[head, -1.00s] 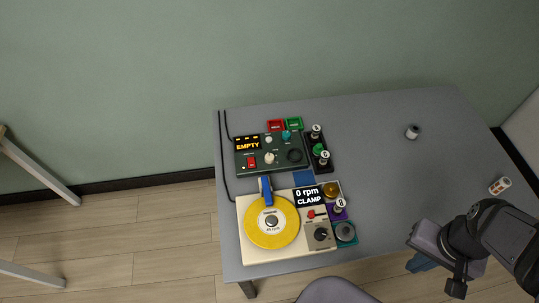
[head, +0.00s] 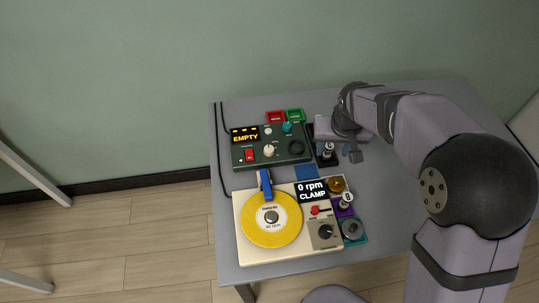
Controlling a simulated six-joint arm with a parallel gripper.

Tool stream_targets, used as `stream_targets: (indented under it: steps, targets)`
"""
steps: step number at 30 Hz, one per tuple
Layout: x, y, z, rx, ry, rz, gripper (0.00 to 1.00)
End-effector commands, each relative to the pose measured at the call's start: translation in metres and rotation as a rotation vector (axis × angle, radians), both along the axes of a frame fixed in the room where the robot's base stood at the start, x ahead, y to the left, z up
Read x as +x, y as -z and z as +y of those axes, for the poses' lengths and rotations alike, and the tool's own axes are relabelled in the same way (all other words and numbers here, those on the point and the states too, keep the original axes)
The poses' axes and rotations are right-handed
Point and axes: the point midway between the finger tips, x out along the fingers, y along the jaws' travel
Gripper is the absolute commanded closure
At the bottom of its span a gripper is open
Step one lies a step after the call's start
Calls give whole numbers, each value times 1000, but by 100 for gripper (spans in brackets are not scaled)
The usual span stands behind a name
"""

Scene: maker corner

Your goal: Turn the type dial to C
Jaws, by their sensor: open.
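A dark green control box (head: 243,156) stands on the left half of the table, with an orange display (head: 245,134) reading EMPTY. On its face are a cream knob (head: 269,151), a teal knob (head: 287,127), a red switch (head: 249,155) and a dark round ring or socket (head: 296,147). The dial lettering is too small to read, so I cannot tell which knob is the type dial or where it points. My gripper (head: 349,152) is open, just right of the box, over or beside a black rack (head: 326,163). It partly hides the rack and appears apart from the knobs.
A cream turntable unit (head: 250,256) with a yellow disc (head: 271,220) stands in front, its display (head: 312,190) reading 0 rpm CLAMP. My arm covers much of the table's right side.

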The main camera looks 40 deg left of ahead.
Motion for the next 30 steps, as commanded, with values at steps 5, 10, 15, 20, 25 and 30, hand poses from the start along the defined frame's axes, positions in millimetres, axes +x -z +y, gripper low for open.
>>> stream_targets:
  steps: [5,10,15,20,25,30]
  targets:
    - [-18,39,109,47,-145,-52,55]
    - [-37,51,161,77,-213,-75,55]
    - [-43,53,175,86,-231,-82,55]
    - [-42,55,176,85,-229,-82,55]
    - [-38,68,179,85,-229,-81,55]
    - [-32,87,184,83,-229,-80,55]
